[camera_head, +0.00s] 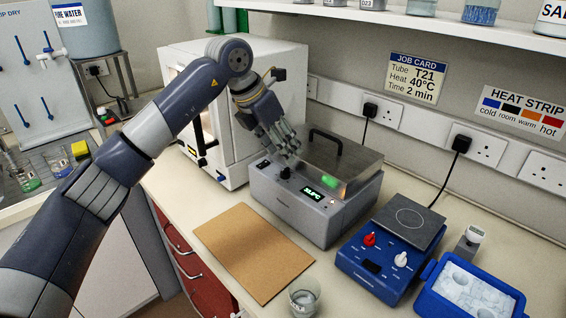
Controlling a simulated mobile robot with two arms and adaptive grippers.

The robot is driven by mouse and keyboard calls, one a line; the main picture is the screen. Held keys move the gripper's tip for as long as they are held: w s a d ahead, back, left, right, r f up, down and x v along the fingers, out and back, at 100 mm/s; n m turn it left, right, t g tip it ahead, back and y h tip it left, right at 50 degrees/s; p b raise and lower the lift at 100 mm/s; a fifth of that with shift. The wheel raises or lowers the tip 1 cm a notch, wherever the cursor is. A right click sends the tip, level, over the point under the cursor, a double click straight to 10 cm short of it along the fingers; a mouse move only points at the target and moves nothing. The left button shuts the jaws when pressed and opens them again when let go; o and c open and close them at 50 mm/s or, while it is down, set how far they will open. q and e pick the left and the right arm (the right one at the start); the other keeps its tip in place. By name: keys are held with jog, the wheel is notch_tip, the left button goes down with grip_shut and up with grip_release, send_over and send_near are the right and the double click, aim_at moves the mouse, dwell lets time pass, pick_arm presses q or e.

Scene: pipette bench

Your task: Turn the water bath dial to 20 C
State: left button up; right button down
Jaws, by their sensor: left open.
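The water bath (284,208) is a grey box on the bench with a metal lid (350,162) that has a black handle. Its front panel bears a small black dial (285,173) at the left. A lit green display (323,191) is to the right of the dial; its digits are too small to read surely. My left gripper (287,151) is open and points down, just above and behind the dial in the picture. I cannot tell whether its fingertips touch the bath. The dial's pointer is not readable. My right gripper is not in view.
A white cabinet (290,62) stands behind my left arm. A brown board (253,250) lies in front of the bath. A blue hotplate (368,275) with red and white knobs, a blue ice tray (432,297) and a glass beaker (304,297) are to the right and front.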

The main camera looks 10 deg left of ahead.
aim_at(283, 170)
pick_arm(q)
jog(key=shift+y, duration=0.7)
jog(key=w+f+p, duration=0.1)
jog(key=f, duration=0.1)
jog(key=w+f, duration=0.1)
jog(key=f, duration=0.2)
jog(key=w+a+f+p, duration=0.1)
jog(key=f, duration=0.2)
jog(key=shift+w+p, duration=0.2)
jog(key=shift+p, duration=0.15)
jog(key=shift+w+d+f, duration=0.1)
jog(key=shift+f, duration=0.3)
jog(key=shift+c, duration=0.2)
